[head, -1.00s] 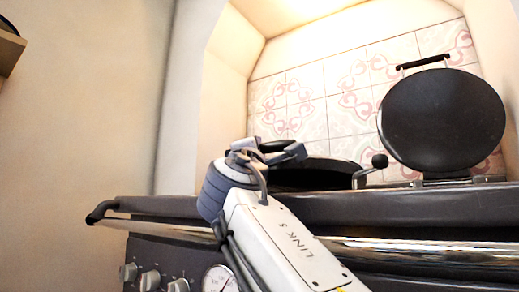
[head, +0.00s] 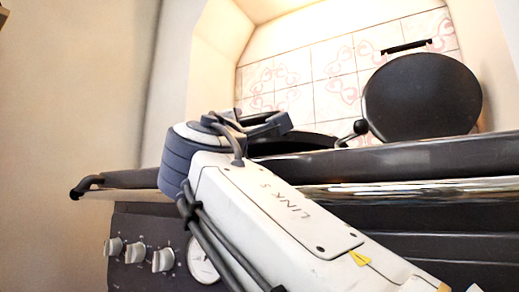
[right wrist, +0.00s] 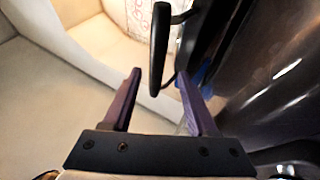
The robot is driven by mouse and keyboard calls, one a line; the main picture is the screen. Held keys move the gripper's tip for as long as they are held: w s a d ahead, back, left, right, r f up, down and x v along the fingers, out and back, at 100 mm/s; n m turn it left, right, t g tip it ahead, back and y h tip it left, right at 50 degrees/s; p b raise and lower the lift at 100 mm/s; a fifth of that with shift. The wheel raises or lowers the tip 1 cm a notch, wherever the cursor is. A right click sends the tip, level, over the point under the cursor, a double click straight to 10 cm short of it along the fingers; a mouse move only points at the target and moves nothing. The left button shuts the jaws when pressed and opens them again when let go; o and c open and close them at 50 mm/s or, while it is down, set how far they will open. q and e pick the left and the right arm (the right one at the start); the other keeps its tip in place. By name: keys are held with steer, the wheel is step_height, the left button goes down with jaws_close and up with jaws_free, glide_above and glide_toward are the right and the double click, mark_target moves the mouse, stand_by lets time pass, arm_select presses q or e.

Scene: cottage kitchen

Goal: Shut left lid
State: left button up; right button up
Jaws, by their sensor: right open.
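The left lid (head: 295,143) shows in the head view as a low, dark, thin shape on the cooker, partly hidden behind my right gripper (head: 262,124). I cannot tell its exact angle. In the right wrist view, a dark bar (right wrist: 159,45), which looks like the lid's handle, lies just beyond and between the fingertips. My right gripper (right wrist: 158,76) is open there, one finger on each side, not closed on the bar. My left gripper is not in view.
The right lid (head: 422,97) stands raised against the tiled back wall. A ball-ended lever (head: 360,127) sits between the lids. A chrome rail (head: 400,190) runs along the cooker front, with knobs (head: 138,252) below. The alcove wall (head: 215,75) is close on the left.

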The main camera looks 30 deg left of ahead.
steer(key=shift+v, duration=2.15)
steer(key=shift+d+r, duration=0.1)
